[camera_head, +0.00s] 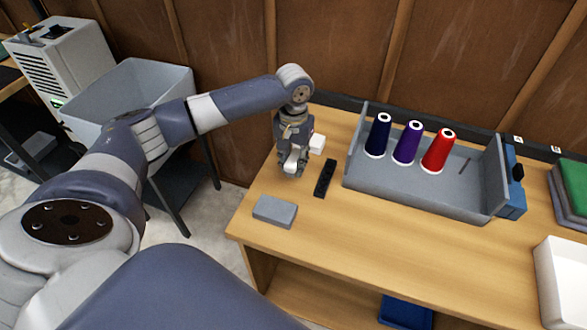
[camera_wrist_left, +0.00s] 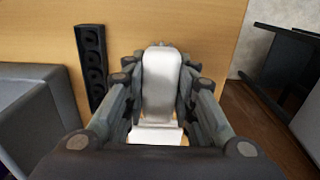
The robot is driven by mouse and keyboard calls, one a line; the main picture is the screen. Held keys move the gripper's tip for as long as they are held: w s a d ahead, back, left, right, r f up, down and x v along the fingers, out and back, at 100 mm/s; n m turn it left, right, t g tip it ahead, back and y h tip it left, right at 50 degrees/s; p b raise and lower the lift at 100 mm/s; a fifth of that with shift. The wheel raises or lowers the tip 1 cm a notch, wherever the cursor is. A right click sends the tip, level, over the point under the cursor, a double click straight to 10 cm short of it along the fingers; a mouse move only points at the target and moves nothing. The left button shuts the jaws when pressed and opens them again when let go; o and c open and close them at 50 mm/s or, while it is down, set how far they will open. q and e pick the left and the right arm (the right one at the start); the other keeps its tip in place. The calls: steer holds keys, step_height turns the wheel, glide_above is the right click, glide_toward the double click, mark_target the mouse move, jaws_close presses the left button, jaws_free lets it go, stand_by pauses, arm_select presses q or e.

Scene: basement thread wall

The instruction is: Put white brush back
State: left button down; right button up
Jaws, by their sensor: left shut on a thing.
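A white thing that looks like the white brush (camera_wrist_left: 160,82) stands between the fingers of my left gripper (camera_wrist_left: 162,100) in the left wrist view. The fingers are shut on its sides. In the head view, my left gripper (camera_head: 293,168) points down over the left part of the wooden table, and only a little white shows between its fingers. I cannot tell whether the brush touches the table. A black strip with several round holes (camera_head: 324,179) lies just right of the gripper; it also shows in the left wrist view (camera_wrist_left: 92,68). My right gripper is not in view.
A grey tray (camera_head: 415,195) holding navy, purple and red thread cones stands right of the strip. A grey block (camera_head: 275,211) lies near the table's front left corner. A white bin (camera_head: 562,285) is at the far right. The table front between block and bin is clear.

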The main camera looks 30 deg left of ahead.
mark_target(294, 158)
arm_select(q)
steer(key=shift+f, duration=1.75)
steer(key=c, duration=1.3)
jaws_free()
steer(key=shift+f, duration=0.1)
step_height(294, 158, up, 12)
steer(key=shift+r, duration=0.15)
